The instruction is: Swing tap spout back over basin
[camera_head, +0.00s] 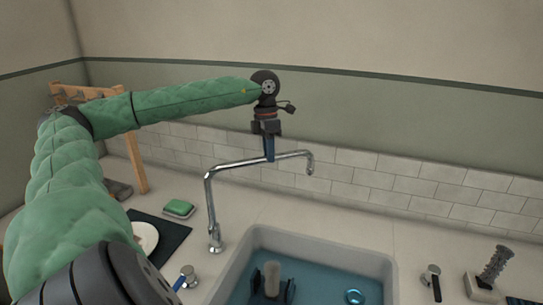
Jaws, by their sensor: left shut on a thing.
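The chrome tap (211,205) stands on the counter at the left back corner of the basin. Its long spout (239,165) runs to the right, and its down-turned end (310,162) hangs toward the tiled wall, behind the basin's back rim. The basin (371,258) is pale with a blue-tinted inside. My left gripper (269,155) points down and is shut on the spout, a little right of its middle. The fingers hide a short piece of the spout.
A green sponge (179,208) lies left of the tap, near a dark mat (172,235) with a white plate (147,238). A grey brush (494,264) stands at right.

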